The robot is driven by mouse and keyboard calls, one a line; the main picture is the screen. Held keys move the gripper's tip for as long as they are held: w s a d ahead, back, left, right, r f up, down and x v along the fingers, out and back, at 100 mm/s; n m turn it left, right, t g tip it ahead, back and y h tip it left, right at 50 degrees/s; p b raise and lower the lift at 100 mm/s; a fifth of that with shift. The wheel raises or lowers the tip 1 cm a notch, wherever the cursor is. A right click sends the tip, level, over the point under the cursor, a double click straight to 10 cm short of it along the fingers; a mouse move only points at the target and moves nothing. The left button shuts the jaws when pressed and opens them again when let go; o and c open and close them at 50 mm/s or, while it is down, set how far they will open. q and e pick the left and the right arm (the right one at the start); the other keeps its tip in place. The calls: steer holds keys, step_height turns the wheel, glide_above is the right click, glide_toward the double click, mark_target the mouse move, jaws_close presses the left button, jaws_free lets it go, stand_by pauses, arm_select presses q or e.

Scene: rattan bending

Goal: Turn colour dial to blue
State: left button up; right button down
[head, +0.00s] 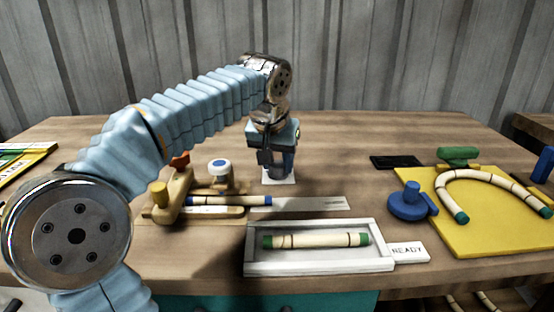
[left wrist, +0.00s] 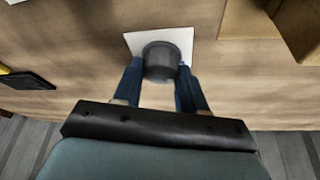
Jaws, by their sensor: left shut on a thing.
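A dark grey round knob (left wrist: 161,58), which looks like the colour dial, stands on a white square plate (left wrist: 183,36) in the left wrist view. My left gripper (left wrist: 163,72) has its two blue fingers on either side of the knob and is shut on it. In the head view the left gripper (head: 279,163) points down over the white plate (head: 280,180) at the back middle of the table, and its fingers hide the knob. No colour mark on the knob can be made out. My right gripper is in neither view.
A wooden fixture with pegs (head: 172,196) stands left of the plate. A white tray (head: 318,268) with a rattan piece (head: 315,240) lies in front. On the right are a yellow board (head: 470,237) with bent rattan (head: 490,177), a blue clamp (head: 408,205) and a black pad (head: 396,162).

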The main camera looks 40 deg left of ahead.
arm_select(q)
steer(key=shift+n, duration=0.4)
steer(key=o, duration=1.1)
steer(key=shift+c, duration=0.2)
steer(key=v, duration=1.3)
steer(key=shift+d+r, duration=0.3)
steer(key=shift+r, duration=0.1)
